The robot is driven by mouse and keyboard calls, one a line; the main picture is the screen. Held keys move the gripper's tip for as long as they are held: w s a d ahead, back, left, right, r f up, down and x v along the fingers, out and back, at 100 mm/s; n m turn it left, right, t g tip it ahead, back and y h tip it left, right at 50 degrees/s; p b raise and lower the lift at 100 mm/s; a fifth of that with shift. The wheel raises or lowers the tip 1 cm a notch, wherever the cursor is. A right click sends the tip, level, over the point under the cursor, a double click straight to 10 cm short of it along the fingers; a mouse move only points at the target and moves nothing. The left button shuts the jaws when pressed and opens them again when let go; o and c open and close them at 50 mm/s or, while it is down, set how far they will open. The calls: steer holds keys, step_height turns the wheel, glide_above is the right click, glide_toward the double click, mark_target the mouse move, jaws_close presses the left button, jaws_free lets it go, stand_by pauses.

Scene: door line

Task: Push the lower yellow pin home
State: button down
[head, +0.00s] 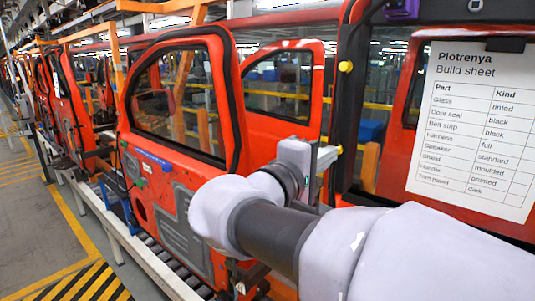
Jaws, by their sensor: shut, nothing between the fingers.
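The lower yellow pin (339,149) shows as a small yellow spot on the dark upright edge right of the orange-red door. My gripper (329,157) is shut and empty, its fingertips pointing right, at or very close to this pin. I cannot tell whether they touch, and the fingers partly hide the pin. The upper yellow pin (345,66) stands out from the same dark edge (347,110) higher up, with its round head in clear view. How deep the lower pin sits cannot be told.
The orange-red door (180,150) stands left of my gripper, close by. A white build sheet (474,130) hangs under a dark clip at the right. More doors stand in a line at the left, along a white rail (120,232). Yellow-marked floor lies at lower left.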

steer(key=shift+w+d, duration=0.2)
stand_by(0.8)
steer(key=shift+w+d, duration=0.15)
steer(key=b+v, duration=0.1)
steer(key=v, duration=0.6)
stand_by(0.3)
